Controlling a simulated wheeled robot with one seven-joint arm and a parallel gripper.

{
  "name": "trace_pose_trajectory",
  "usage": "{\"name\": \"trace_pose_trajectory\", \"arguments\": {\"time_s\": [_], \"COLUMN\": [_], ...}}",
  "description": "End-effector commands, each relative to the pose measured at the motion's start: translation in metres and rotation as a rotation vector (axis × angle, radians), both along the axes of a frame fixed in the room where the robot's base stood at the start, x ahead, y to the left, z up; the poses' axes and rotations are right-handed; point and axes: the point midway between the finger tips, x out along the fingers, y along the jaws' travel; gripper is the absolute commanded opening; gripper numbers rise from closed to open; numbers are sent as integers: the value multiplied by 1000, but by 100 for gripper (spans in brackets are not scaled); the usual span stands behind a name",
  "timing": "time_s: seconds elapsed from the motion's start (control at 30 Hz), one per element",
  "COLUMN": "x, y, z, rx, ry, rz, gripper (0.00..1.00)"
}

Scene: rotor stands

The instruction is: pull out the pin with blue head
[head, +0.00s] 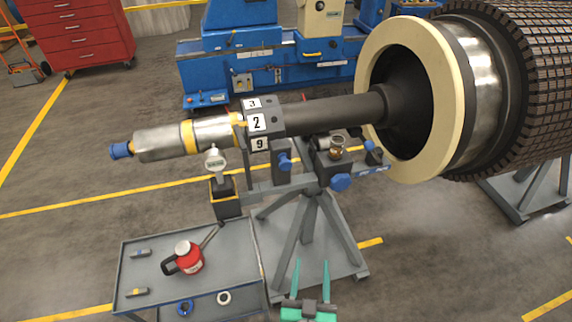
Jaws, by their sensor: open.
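Several blue-headed parts show in the head view, and I cannot tell for sure which is the pin. A blue head (121,150) sticks out of the left end of the silver shaft (160,144). A blue knob (285,162) sits on the stand under the numbered block, and a larger blue knob (341,182) is lower right of it. Any pin shafts are hidden. My gripper (311,264), with two teal fingers, is at the bottom, pointing up the picture. It is open and empty, below the knobs in the picture and apart from them.
A grey cart (228,255) at lower left holds a red oil can (189,257), a blue ring (185,308), a white ring (224,298) and small tools. The grey rotor stand (310,230) is beyond my gripper. A large rotor (500,90) fills the upper right.

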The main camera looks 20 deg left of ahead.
Motion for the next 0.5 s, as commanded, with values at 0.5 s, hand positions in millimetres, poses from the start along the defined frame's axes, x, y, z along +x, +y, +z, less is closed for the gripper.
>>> {"name": "trace_pose_trajectory", "arguments": {"time_s": [0.5], "x": [123], "y": [77], "z": [118], "rx": [-122], "ry": [-209], "rz": [360], "gripper": [49]}}
